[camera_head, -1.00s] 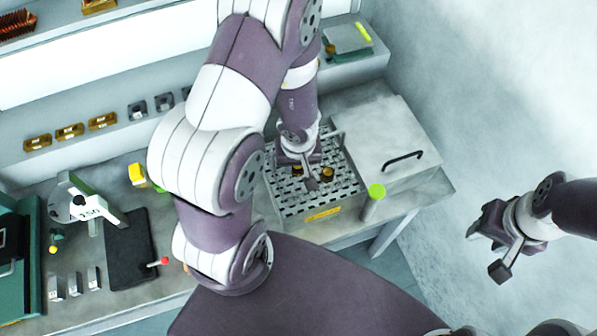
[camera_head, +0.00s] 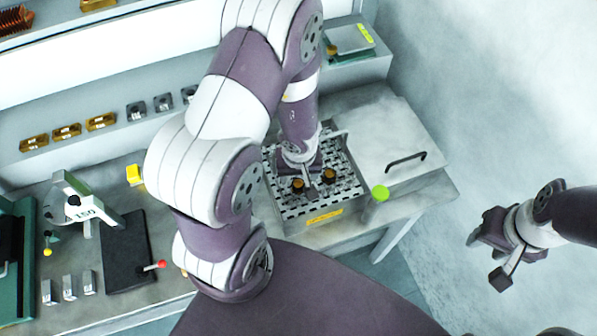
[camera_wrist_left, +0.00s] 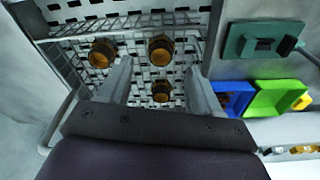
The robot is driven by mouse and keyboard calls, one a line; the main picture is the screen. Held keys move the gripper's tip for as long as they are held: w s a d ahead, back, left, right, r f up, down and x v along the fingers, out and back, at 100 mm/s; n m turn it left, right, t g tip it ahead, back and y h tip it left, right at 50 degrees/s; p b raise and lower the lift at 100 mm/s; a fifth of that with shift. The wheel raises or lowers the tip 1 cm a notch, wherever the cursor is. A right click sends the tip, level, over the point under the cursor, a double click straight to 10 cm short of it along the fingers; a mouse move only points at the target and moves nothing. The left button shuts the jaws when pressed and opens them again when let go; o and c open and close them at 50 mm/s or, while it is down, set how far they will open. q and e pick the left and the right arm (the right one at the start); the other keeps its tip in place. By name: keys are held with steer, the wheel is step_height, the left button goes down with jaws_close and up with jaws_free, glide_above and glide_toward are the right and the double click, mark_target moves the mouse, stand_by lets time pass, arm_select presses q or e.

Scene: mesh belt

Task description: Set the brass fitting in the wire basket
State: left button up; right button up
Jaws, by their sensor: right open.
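Brass fittings stand on a slotted metal surface in the head view, one at the left (camera_head: 298,186) and one at the right (camera_head: 329,175). The left wrist view shows three: upper left (camera_wrist_left: 103,54), upper middle (camera_wrist_left: 160,48) and lower middle (camera_wrist_left: 162,92). Thin wire rails of the wire basket (camera_wrist_left: 130,22) cross the top there; its full outline is unclear. My left gripper (camera_wrist_left: 158,70) is open above the surface, its fingers on either side of the lower middle fitting with gaps. My right gripper (camera_head: 487,262) is open and empty, off to the right.
A metal lid with a black handle (camera_head: 405,160) adjoins the slotted area, and a green knob (camera_head: 380,193) stands at its front. Blue (camera_wrist_left: 234,97) and green (camera_wrist_left: 277,97) bins show at right in the wrist view.

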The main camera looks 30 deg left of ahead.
arm_select(q)
steer(key=shift+r, duration=0.1)
step_height(320, 180, up, 13)
steer(key=s+p, duration=0.1)
steer(key=p, duration=0.8)
step_height(320, 180, up, 11)
steer(key=m, duration=0.7)
glide_above(299, 193)
steer(key=s+d, duration=0.1)
steer(key=d, duration=0.1)
steer(key=shift+s+d+f+h, duration=0.2)
steer(key=shift+d+h, duration=0.05)
steer(key=shift+h, duration=0.15)
steer(key=shift+s, duration=0.2)
steer(key=shift+w, duration=0.15)
steer(key=shift+c, duration=0.3)
